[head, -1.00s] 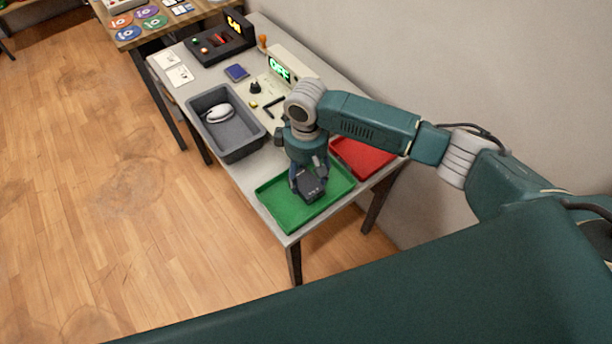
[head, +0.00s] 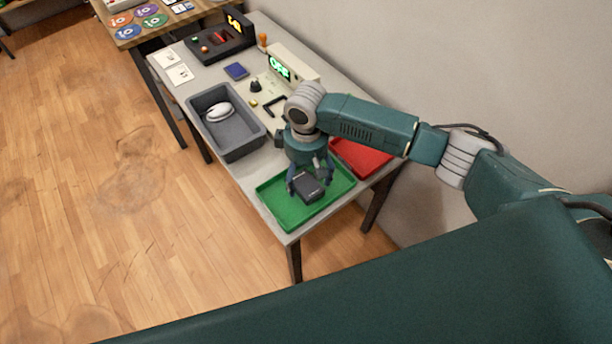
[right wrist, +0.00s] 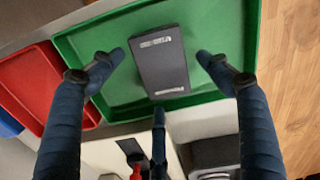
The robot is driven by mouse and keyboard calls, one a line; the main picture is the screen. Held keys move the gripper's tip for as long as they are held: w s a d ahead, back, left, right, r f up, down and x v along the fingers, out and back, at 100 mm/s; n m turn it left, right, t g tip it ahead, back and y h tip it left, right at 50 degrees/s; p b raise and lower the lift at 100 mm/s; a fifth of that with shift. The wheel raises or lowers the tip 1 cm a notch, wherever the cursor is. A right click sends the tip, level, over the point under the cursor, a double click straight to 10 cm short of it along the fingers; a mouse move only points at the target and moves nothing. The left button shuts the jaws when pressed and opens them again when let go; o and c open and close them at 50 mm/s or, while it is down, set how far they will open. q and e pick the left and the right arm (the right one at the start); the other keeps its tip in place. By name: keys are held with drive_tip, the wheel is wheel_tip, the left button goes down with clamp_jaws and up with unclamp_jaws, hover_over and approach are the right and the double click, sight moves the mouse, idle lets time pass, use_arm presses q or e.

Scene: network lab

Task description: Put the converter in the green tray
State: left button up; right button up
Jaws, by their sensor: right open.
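The converter is a dark grey box with small white print. It lies in the green tray in the head view (head: 308,187) and in the right wrist view (right wrist: 162,62). The green tray (head: 287,217) sits at the near end of the table; its floor also shows in the right wrist view (right wrist: 215,30). My right gripper (head: 309,184) is above the tray, its fingers spread open around the converter. In the right wrist view the fingertips (right wrist: 160,62) stand apart from the box on both sides. My left gripper is not in view.
A red tray (head: 361,158) stands beside the green one. A grey bin (head: 240,143) holds a white mouse (head: 218,112). A device with a green lit display (head: 280,69) and a black console (head: 222,42) stand farther back.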

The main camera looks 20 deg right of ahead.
sight(306, 181)
wheel_tip(306, 181, up, 12)
drive_tip(key=b, duration=0.1)
drive_tip(key=shift+f, duration=0.15)
idle(0.6)
